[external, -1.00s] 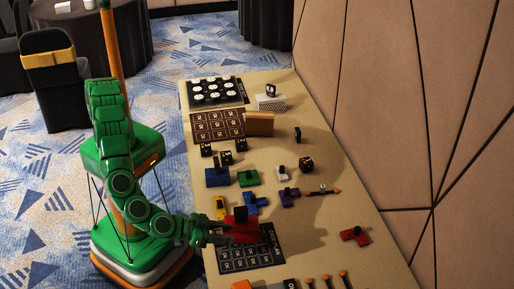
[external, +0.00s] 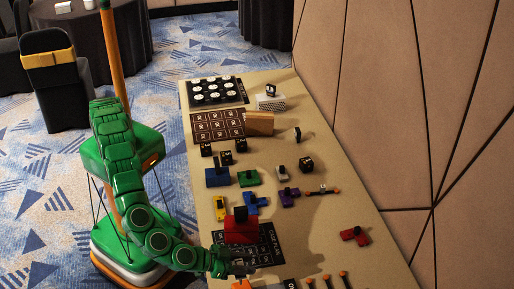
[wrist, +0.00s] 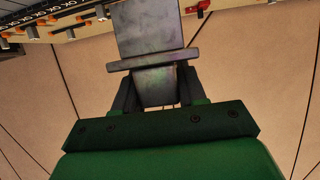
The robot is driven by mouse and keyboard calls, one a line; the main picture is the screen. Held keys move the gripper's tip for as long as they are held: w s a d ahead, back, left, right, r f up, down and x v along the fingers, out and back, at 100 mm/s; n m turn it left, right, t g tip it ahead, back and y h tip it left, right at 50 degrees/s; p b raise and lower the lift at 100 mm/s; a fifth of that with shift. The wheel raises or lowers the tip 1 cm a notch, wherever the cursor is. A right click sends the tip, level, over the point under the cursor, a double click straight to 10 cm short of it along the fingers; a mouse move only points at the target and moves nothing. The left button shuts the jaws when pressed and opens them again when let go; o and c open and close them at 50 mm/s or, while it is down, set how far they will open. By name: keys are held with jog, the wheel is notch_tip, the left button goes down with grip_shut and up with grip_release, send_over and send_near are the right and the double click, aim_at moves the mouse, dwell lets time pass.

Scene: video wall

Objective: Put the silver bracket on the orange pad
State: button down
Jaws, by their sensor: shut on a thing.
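My gripper (external: 240,262) is low over the near left part of the table in the external view. In the wrist view my gripper (wrist: 157,95) is shut on a grey metal piece, the silver bracket (wrist: 152,35), which has a wide plate and a crosswise ledge. The bracket is small and mostly hidden by the fingers in the external view. An orange patch (external: 241,285), cut off at the bottom edge of the external view, may be the orange pad; I cannot tell for sure.
A red block (external: 241,231) stands just beyond my gripper, by a dark printed card (external: 268,250). Several orange-tipped pieces lie along the near edge. A red piece (external: 354,236) lies at the right. Blue, green and yellow blocks stand farther back.

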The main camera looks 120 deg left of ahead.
jog(key=shift+w+d+f, duration=0.1)
jog(key=shift+w+f, duration=0.25)
jog(key=shift+f, duration=0.55)
jog(key=shift+w+d+f, duration=0.1)
jog(key=shift+w+f, duration=0.25)
jog(key=shift+f, duration=0.6)
jog(key=shift+w+d+f, duration=0.1)
jog(key=shift+w+f, duration=0.25)
jog(key=shift+f, duration=0.55)
jog(key=shift+f, duration=0.15)
jog(key=c, duration=0.6)
grip_release()
jog(key=shift+c, duration=0.2)
jog(key=shift+r, duration=0.2)
jog(key=v, duration=1.2)
jog(key=shift+f, duration=0.2)
